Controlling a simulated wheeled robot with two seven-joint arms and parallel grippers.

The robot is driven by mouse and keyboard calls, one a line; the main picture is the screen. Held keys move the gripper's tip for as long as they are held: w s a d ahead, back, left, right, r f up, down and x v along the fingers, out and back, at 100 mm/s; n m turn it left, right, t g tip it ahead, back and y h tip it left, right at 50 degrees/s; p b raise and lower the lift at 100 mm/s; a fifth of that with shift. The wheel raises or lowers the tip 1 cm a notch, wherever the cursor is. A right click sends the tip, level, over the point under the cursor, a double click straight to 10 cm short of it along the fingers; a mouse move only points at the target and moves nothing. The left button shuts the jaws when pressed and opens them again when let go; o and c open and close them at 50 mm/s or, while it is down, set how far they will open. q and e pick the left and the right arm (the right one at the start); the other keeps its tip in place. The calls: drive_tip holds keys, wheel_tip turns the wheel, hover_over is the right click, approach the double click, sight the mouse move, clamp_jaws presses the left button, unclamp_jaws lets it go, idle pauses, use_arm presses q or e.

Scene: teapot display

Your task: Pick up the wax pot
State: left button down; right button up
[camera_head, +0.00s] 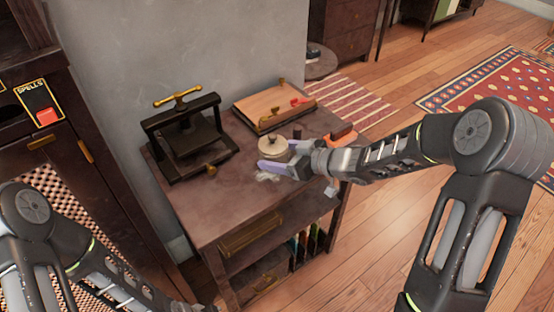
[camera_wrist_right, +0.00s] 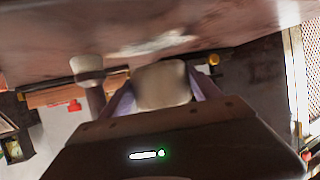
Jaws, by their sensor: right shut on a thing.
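The wax pot, a small cream pot with a lid and knob, shows in the head view (camera_head: 273,147) near the right part of the small wooden table (camera_head: 205,205). My right gripper (camera_head: 270,158) reaches in from the right, with its pale purple fingers on either side of the pot. In the right wrist view the pot is a blurred beige shape (camera_wrist_right: 163,85) between the two fingers, and the gripper is shut on it. I cannot tell whether the pot touches the tabletop.
A black press (camera_head: 187,138) with a brass handle stands at the back left of the table. A wooden board (camera_head: 270,104) with small red and brass pieces lies behind the pot. An orange-brown item (camera_head: 342,134) lies at right. The table's front left is clear.

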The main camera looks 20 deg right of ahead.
sight(271, 134)
wheel_tip(271, 134, up, 7)
drive_tip(key=shift+r+p, duration=0.1)
drive_tip(key=shift+p, duration=0.65)
